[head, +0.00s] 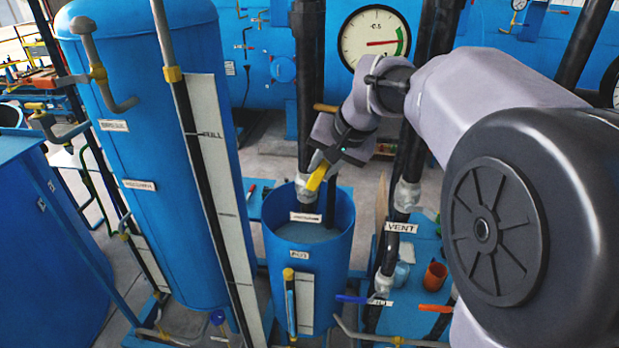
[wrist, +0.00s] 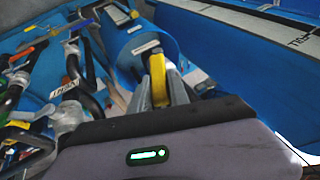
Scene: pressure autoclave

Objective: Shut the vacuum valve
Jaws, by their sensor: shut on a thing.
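A yellow valve lever (head: 317,177) stands at the pipe over the open blue tank in the middle of the head view. My gripper (head: 324,164) is shut on this lever. In the wrist view the yellow lever (wrist: 158,78) sits between the two grey fingers of my gripper (wrist: 160,92). A white label (head: 304,217) hangs below on the pipe at the tank's mouth; its text is too small to read surely. The valve body is partly hidden behind the lever and gripper.
The open blue tank (head: 308,262) holds liquid. A tall blue tank (head: 150,150) stands left, with pipes. A pipe labelled VENT (head: 401,228) is close on the right. A blue lever (head: 362,300) and an orange lever (head: 435,308) are lower right. A round gauge (head: 374,40) is behind.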

